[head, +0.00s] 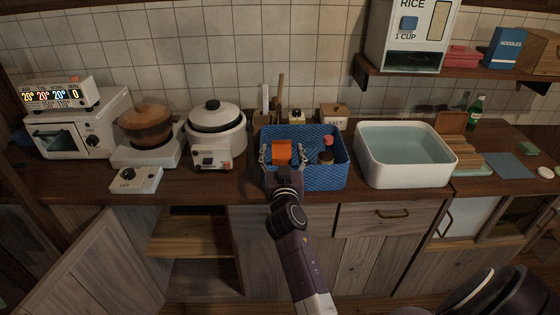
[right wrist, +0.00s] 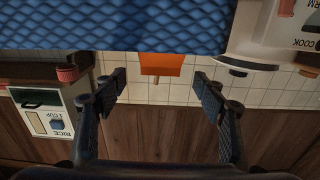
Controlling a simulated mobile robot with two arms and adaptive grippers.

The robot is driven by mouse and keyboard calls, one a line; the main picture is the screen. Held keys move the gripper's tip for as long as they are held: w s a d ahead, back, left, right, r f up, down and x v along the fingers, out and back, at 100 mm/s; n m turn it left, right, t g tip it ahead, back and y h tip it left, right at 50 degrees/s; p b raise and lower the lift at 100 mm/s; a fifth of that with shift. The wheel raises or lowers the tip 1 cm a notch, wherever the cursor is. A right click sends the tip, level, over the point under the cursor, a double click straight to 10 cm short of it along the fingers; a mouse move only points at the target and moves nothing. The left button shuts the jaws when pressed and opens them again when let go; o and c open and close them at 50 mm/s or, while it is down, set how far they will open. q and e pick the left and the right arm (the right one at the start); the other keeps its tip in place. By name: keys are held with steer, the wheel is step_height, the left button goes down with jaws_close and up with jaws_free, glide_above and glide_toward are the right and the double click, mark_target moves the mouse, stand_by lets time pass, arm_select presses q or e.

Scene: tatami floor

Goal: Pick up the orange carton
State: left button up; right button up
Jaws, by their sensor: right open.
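The orange carton (head: 281,149) is in the left part of the blue basket (head: 325,181) on the counter. Its top shows above the basket's rim, and the basket hides its lower part. My right gripper (head: 281,156) is open at the basket's near left side, with one finger on each side of the carton in the head view. In the right wrist view, which looks upside down, the carton (right wrist: 162,64) shows between and beyond the open fingertips (right wrist: 160,80), with a gap on both sides.
The basket also holds a red-capped jar (head: 326,157). A white rice cooker (head: 216,140) stands close on its left, and a white basin of water (head: 404,168) close on its right. A salt box (head: 334,122) stands behind. A cabinet door (head: 100,270) hangs open at lower left.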

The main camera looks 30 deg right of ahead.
mark_target(282, 147)
steer(key=x, duration=0.2)
steer(key=f+x, duration=0.1)
steer(key=x, duration=0.2)
jaws_close()
stand_by(0.8)
